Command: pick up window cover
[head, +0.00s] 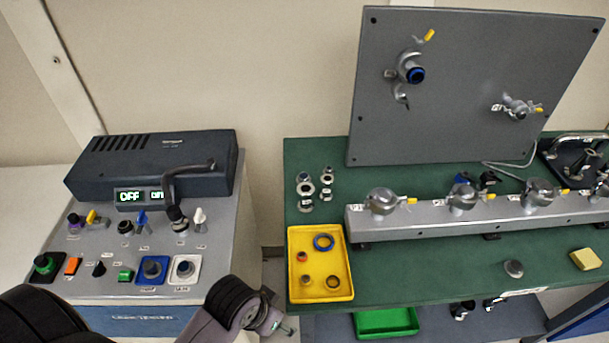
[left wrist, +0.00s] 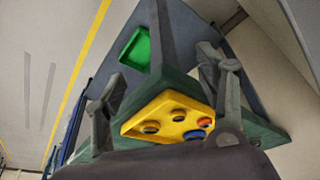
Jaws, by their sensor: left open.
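No part is plainly marked as the window cover. My left gripper (head: 280,322) is at the lower middle of the head view, left of and apart from the yellow tray (head: 319,232). In the left wrist view its two fingers (left wrist: 162,68) stand apart, with nothing between them; the yellow tray (left wrist: 133,131) shows beyond them. My right gripper is not in view.
Several round metal fittings stand along a grey rail (head: 420,222). A grey upright panel (head: 460,90), a yellow block (head: 585,259) and a control console (head: 150,175) are around. A green tray (head: 400,322) sits lower down.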

